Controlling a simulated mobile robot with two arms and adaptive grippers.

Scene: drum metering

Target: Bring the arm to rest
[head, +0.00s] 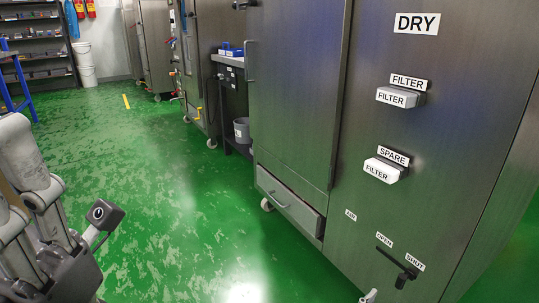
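My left arm stands folded at the lower left of the head view, over the green floor. Its gripper (95,240) is partly seen at the lower left edge. One grey finger-like part with a dark round spot points up. The rest is cut off or hidden by the arm, so I cannot tell whether it is open or shut. I see nothing held in it. It is well apart from the steel cabinet (452,150) on the right.
The cabinet marked DRY carries two white filter blocks (398,97) (383,171), a black lever (397,262) by OPEN and SHUT labels, and a drawer (290,203). A grey bucket (242,130) stands beyond. Shelves (38,55) and white buckets (86,65) are far left. The middle floor is clear.

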